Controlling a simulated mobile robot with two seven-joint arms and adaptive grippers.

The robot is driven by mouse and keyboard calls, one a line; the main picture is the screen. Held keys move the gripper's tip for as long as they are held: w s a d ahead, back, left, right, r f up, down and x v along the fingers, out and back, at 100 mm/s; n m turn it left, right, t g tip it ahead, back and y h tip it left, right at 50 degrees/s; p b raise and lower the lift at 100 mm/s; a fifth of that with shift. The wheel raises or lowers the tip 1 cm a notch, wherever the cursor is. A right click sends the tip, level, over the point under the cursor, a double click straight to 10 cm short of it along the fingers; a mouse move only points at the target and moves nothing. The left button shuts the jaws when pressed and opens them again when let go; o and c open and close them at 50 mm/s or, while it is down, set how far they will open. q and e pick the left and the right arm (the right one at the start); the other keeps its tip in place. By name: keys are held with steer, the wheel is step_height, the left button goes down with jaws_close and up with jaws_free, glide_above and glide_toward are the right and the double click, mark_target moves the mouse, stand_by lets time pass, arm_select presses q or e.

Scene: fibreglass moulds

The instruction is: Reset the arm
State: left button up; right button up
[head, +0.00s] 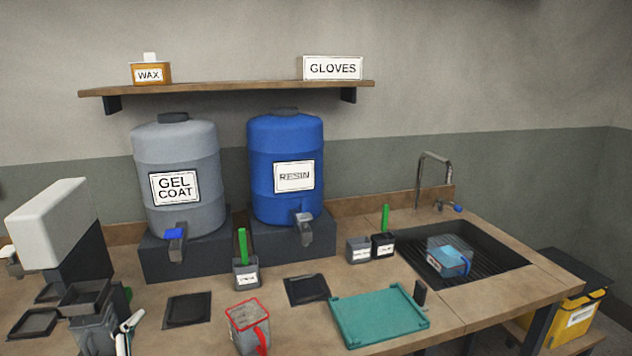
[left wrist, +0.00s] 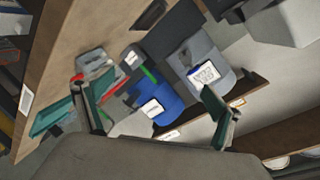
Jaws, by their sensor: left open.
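My left gripper (left wrist: 146,90) shows in the left wrist view, its two dark-and-green fingers spread wide apart. Nothing is held between them. Behind the gap I see the blue resin drum (left wrist: 155,98) and the grey gel coat drum (left wrist: 203,68), both tilted in this view. In the head view the gel coat drum (head: 175,165) and resin drum (head: 285,150) stand on dark stands at the back of the bench. My right gripper is in neither view.
The bench holds a red-rimmed jug (head: 247,318), teal tray (head: 378,318), small cups with green sticks (head: 245,272), dark mats (head: 187,310) and a white-headed machine (head: 48,222). A sink (head: 490,268) with a blue-lidded container is at right. A shelf (head: 230,88) hangs above.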

arm_select(q)
steer(key=s+a+f+n+g+y, duration=0.1)
steer(key=s+a+f+g, duration=0.35)
steer(key=s+f, duration=0.45)
steer(key=s+a+f+n+g+y, duration=0.1)
steer(key=s+a+f+g, duration=0.35)
steer(key=s+f, duration=0.4)
steer(key=w+d+f+n+t+h+b, duration=0.1)
steer(key=d+f+t+h+b, duration=0.1)
steer(key=d+f, duration=0.6)
steer(key=d+f+n+t+h+b, duration=0.1)
steer(key=d+f+h+b, duration=0.4)
steer(key=f, duration=1)
steer(key=d+t+b, duration=0.1)
steer(key=d, duration=0.2)
steer(key=shift+w+f+n, duration=0.3)
steer(key=shift+w+n, duration=0.05)
steer(key=shift+n, duration=0.05)
steer(key=shift+d, duration=0.1)
